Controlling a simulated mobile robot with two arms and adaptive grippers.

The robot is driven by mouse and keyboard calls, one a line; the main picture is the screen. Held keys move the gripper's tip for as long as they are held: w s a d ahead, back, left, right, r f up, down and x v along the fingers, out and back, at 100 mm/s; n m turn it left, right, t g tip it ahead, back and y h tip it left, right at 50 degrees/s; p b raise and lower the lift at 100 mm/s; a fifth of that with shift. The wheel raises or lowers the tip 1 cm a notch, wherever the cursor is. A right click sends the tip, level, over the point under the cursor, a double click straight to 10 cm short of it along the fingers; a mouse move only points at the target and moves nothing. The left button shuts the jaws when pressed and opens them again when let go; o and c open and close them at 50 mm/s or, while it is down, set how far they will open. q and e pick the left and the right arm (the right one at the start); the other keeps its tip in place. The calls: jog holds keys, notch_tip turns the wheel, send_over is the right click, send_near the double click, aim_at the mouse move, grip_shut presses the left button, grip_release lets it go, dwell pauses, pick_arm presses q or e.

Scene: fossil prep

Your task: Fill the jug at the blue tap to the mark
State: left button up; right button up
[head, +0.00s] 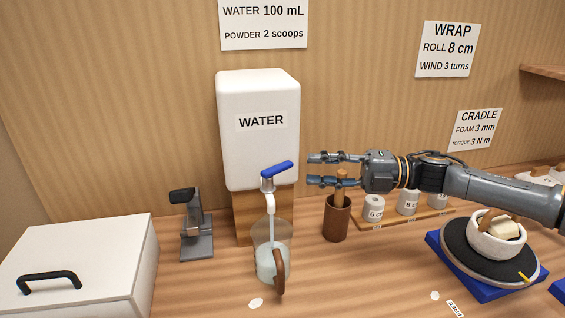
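A clear jug (262,262) with a brown handle (280,272) stands upright on the table under the tap spout. It holds pale liquid in its lower part; I cannot make out a mark on it. The blue tap lever (277,169) sits on top of the spout, pointing right, in front of the white WATER tank (259,152). My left gripper is not in view.
A brown cup with a wooden-handled tool (337,222) stands below my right gripper. Labelled rolls (374,210) sit on a wooden board. A bowl (495,240) rests on a black turntable at right. A grey stand (196,235) and white lidded box (85,262) are at left.

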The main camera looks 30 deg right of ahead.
aim_at(289, 165)
jog(key=p+x, duration=0.1)
jog(key=x, duration=0.1)
jog(key=p+x, duration=0.1)
jog(key=x, duration=0.1)
jog(key=p+x, duration=0.1)
jog(key=x, duration=0.1)
jog(key=shift+w+r, duration=0.1)
jog(key=shift+r, duration=0.3)
jog(key=shift+p+x, duration=0.45)
jog(key=shift+x, duration=0.35)
jog(key=shift+f, duration=0.25)
jog(key=shift+c, duration=0.2)
grip_shut()
